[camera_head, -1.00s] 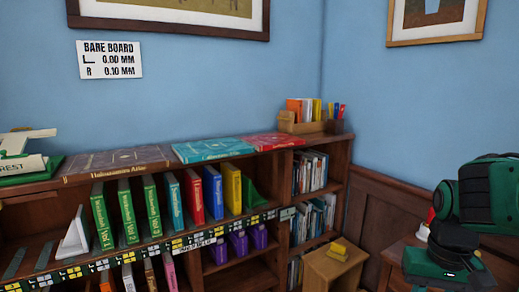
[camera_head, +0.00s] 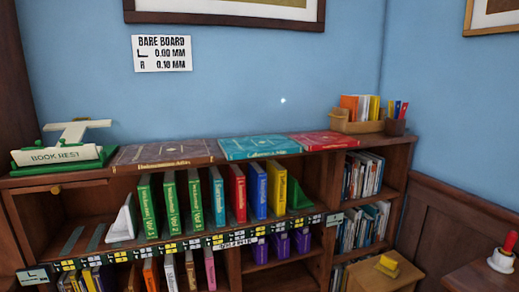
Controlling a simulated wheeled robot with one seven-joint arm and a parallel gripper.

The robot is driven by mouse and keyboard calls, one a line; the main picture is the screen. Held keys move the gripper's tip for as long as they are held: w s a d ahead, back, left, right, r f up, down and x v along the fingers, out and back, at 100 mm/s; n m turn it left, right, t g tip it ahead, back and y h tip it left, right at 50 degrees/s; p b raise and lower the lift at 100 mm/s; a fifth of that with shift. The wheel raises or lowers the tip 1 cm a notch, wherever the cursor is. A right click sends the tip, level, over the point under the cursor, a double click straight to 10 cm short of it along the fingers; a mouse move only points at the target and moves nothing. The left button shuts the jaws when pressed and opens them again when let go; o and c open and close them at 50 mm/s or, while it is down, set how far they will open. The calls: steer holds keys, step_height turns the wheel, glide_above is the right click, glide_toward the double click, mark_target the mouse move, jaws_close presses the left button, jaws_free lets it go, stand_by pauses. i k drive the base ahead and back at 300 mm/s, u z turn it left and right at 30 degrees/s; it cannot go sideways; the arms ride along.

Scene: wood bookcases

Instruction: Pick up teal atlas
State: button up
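The teal atlas (camera_head: 260,147) lies flat on top of the wooden bookcase, with its title spine facing front. It lies between a brown atlas (camera_head: 162,155) on its left and a red atlas (camera_head: 323,140) on its right, both also flat. A thinner teal book (camera_head: 217,195) stands upright on the shelf below, in a row with green, red, blue and yellow books. My gripper is not in view.
A green book rest (camera_head: 60,157) stands at the bookcase top's left end. A wooden box of cards (camera_head: 362,126) and a pencil cup (camera_head: 395,127) stand at its right end.

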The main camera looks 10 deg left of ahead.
mark_target(245, 147)
steer(key=z, duration=0.05)
steer(key=i, duration=1)
steer(key=u, duration=0.05)
